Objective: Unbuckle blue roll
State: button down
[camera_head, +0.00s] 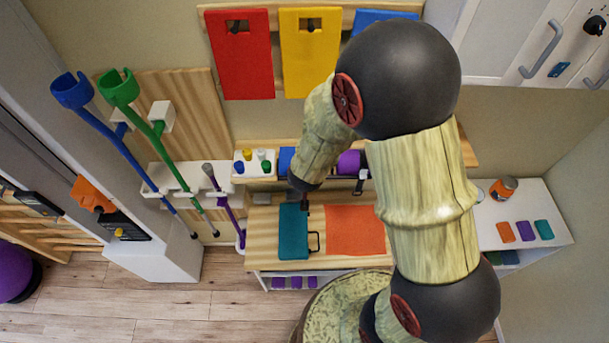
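A blue roll (286,159) lies on the shelf against the wall, just left of a purple roll (349,163). My forearm hides much of the blue roll, and I cannot see a buckle on it. My gripper (304,207) is at the end of my wrist, pointing down in front of the shelf, over or near the back end of a teal block (293,235). It is small and dark here, so I cannot tell whether its fingers are open or touching anything.
An orange mat (355,230) lies right of the teal block on the wooden bench (262,228). A white tray with small coloured pieces (240,166) sits left of the blue roll. Crutches (115,135) stand at left. A white side table (540,205) stands at right.

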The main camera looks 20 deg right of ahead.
jog(key=c, duration=1.6)
grip_release()
jog(key=shift+c, duration=0.2)
jog(key=v, duration=1.2)
